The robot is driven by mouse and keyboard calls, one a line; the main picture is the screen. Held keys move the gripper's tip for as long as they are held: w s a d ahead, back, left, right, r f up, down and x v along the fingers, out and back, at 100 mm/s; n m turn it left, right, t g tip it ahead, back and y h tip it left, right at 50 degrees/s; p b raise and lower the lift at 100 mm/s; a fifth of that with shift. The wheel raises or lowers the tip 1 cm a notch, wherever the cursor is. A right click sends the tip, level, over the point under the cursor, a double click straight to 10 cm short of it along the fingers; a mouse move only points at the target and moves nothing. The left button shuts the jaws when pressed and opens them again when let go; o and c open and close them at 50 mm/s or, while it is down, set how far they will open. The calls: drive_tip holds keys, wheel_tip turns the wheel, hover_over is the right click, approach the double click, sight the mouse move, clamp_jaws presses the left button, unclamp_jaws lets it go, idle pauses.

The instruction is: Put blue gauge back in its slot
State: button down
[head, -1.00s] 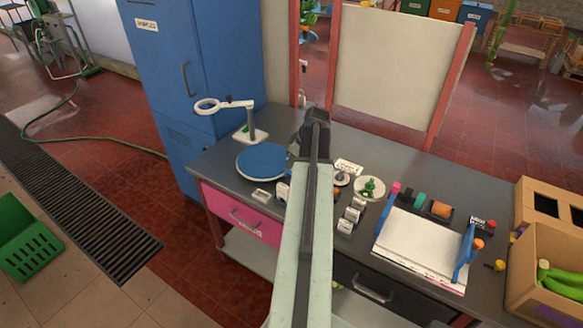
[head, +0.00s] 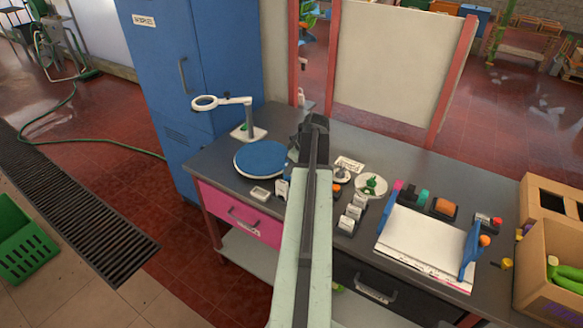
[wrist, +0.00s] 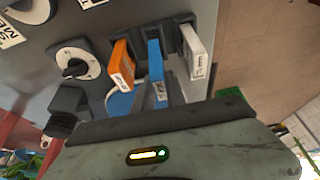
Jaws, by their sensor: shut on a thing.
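The blue gauge (wrist: 156,66) is a flat, labelled blue tab in the wrist view. It appears between an orange gauge (wrist: 121,62) and a white gauge (wrist: 196,60), by a dark slotted holder (wrist: 163,36). How deep it sits in its slot cannot be told. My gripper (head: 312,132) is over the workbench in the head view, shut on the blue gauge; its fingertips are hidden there.
A blue round disc (head: 262,158) and a magnifier lamp (head: 240,115) are left of my arm on the workbench (head: 215,168). White blocks (head: 352,212), a green-topped dial (head: 371,184) and a paper tray (head: 425,245) are right. A cardboard box (head: 555,290) stands farther right.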

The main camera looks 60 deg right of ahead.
sight(289, 178)
drive_tip(key=shift+s, duration=0.1)
drive_tip(key=shift+f, duration=0.1)
idle(0.3)
drive_tip(key=shift+f+b, duration=1.4)
drive_tip(key=shift+b, duration=0.1)
drive_tip(key=c, duration=1.3)
unclamp_jaws()
drive_tip(key=shift+r, duration=0.15)
drive_tip(key=p+v, duration=0.7)
drive_tip(key=shift+s+r, duration=0.2)
drive_tip(key=shift+r, duration=0.1)
